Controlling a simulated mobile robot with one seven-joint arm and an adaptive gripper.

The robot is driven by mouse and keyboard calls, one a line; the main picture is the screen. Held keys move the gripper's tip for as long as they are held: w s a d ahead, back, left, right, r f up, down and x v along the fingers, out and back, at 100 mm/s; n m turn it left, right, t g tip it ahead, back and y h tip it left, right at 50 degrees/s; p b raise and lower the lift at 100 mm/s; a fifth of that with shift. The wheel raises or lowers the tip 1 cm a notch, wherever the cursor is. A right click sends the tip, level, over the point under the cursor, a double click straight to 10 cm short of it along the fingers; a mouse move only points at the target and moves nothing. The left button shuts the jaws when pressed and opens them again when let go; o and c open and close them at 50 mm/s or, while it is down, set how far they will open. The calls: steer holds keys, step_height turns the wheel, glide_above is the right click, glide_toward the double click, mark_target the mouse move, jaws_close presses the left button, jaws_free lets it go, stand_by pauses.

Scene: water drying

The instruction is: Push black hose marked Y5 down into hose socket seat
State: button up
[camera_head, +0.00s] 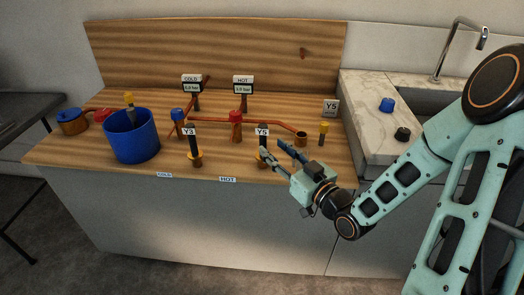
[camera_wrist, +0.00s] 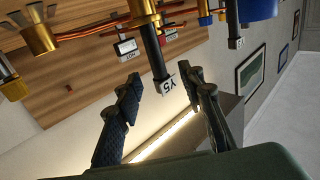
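The black hose marked Y5 (camera_head: 263,145) stands upright near the front of the wooden counter, its white Y5 tag near its top. In the wrist view the black hose (camera_wrist: 154,52) appears inverted, with a brass seat (camera_wrist: 143,8) around its lower end at the top edge. My gripper (camera_head: 274,150) is beside the hose at its right in the head view, and one finger partly hides the lower hose. In the wrist view my gripper (camera_wrist: 166,92) has its fingers spread wide, with the tagged end of the hose between their tips. No finger clearly touches it.
A similar Y3 hose (camera_head: 193,137) stands to the left, beside a blue bucket (camera_head: 132,138). Copper pipes (camera_head: 270,122) and a red valve (camera_head: 236,118) lie behind. A sink counter (camera_head: 368,120) holds loose caps.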

mark_target(265, 138)
steer(key=x, duration=0.6)
steer(key=shift+w+a+r, duration=0.1)
steer(key=shift+w+r, duration=0.15)
steer(key=shift+w, duration=0.2)
jaws_close()
